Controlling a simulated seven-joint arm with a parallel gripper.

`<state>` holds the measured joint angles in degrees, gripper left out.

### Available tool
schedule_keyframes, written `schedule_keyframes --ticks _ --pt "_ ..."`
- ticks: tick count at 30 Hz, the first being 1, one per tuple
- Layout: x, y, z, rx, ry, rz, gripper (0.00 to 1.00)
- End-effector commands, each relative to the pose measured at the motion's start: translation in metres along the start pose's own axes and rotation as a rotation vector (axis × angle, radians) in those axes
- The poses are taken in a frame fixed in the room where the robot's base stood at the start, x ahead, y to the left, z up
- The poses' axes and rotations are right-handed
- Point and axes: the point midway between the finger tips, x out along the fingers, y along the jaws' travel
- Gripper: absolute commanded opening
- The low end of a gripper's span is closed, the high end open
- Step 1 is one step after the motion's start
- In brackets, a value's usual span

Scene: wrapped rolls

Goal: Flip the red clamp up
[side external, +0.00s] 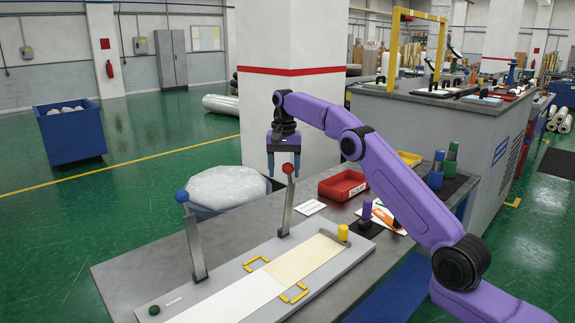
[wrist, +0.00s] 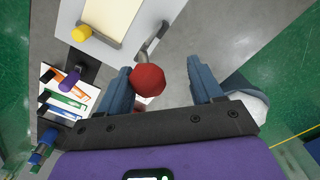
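The red clamp (side external: 287,205) is a grey upright lever with a red ball on top, on the far edge of the grey fixture board. Its red ball (wrist: 148,80) shows large in the wrist view, close to the left finger and between the two fingers. My gripper (side external: 270,163) is open and empty, pointing down near the red ball in the side view. In the wrist view my gripper (wrist: 165,88) has its fingers well apart. I cannot tell whether the left finger touches the ball.
A blue-knobbed clamp (side external: 193,235) stands upright on the same board (side external: 230,262), at left. A red bin (side external: 343,186), a purple peg (side external: 366,206) and tall bottles (side external: 437,170) are to the right. A plastic-wrapped bundle (side external: 222,187) sits behind the table.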

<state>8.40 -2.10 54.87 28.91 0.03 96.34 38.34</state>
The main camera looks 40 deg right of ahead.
Motion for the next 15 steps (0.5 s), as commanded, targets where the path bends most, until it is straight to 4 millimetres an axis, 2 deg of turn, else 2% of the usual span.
schedule_keyframes --ticks 15 --pt "-0.0018 0.0038 0.0018 0.003 -0.001 -0.001 0.60"
